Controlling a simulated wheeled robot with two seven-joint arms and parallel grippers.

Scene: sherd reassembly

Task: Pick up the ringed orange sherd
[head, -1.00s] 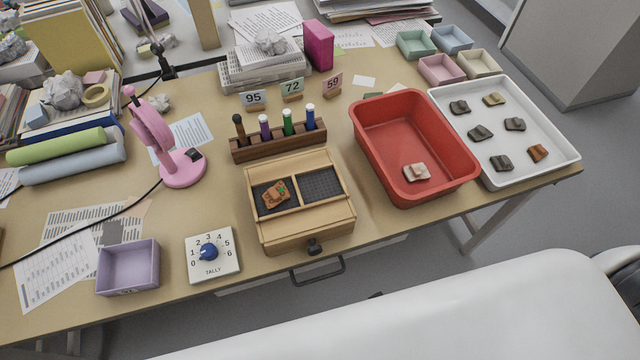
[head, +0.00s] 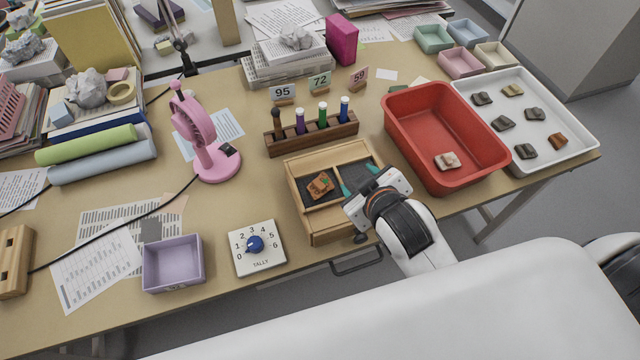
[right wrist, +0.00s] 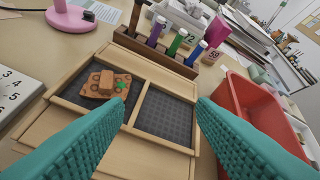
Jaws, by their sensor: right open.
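An orange-brown sherd (head: 320,185) with a green spot lies in the left compartment of the wooden box (head: 297,211). In the right wrist view the orange sherd (right wrist: 98,91) shows dark round marks, and a browner raised piece sits on it. A smaller orange sherd (head: 557,141) lies in the white tray; any ring on it is too small to tell. My right gripper (head: 358,178) is open and empty above the box's right compartment, right of the spotted sherd. Its teal fingers (right wrist: 163,103) stand wide apart. My left gripper is not in view.
The box's right compartment (right wrist: 165,115) looks empty. A marker rack (head: 312,134) stands behind the box. A red tub (head: 425,120) holding a pale sherd (head: 447,161) is to the right, beside the white tray (head: 580,155) of several sherds. A tally dial (head: 257,258) is left.

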